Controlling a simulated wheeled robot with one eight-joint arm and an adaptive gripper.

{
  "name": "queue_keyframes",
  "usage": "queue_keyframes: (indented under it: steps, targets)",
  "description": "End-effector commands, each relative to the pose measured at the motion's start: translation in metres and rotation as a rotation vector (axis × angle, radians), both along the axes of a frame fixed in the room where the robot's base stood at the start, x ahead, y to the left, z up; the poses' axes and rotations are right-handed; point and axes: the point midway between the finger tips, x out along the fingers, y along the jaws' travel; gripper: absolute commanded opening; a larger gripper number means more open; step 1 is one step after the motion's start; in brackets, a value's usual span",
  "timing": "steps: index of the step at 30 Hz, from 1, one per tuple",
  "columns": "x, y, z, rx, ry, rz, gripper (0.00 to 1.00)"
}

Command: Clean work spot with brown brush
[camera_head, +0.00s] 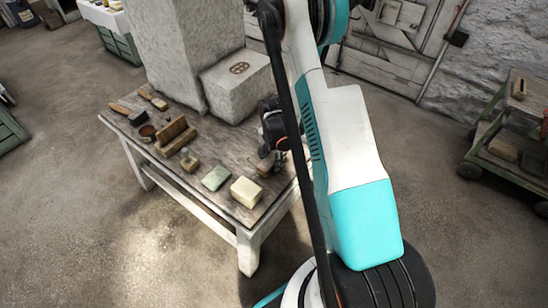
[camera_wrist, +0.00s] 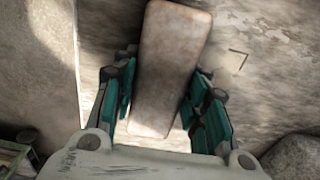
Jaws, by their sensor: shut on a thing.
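My gripper (camera_head: 272,148) is over the right part of the worktable (camera_head: 232,212), partly hidden by my arm. In the wrist view its two teal fingers (camera_wrist: 163,92) are shut on the sides of a brown brush (camera_wrist: 172,60), whose flat, worn, oblong back faces the camera. The brush also shows in the head view (camera_head: 265,166), low at the tabletop; I cannot tell whether its bristles touch. A dark corner mark (camera_wrist: 243,62) lies on the pale, stained tabletop to the right of the brush, perhaps part of the work spot.
A yellowish block (camera_head: 246,192), a greenish block (camera_head: 215,178) and a wooden rack (camera_head: 176,136) stand along the table's front. Large plaster blocks (camera_head: 237,85) stand behind. A cart (camera_head: 512,135) is at right.

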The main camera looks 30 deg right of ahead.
Motion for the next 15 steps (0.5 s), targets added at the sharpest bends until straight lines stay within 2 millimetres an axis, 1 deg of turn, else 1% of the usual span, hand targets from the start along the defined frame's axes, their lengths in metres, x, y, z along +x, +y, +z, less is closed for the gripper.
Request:
queue_keyframes:
  steps: [6,15]
  targets:
    - [-0.005,0.014,0.000,0.000,0.000,0.002,0.21]
    - [-0.006,0.016,0.000,0.000,0.000,0.000,0.21]
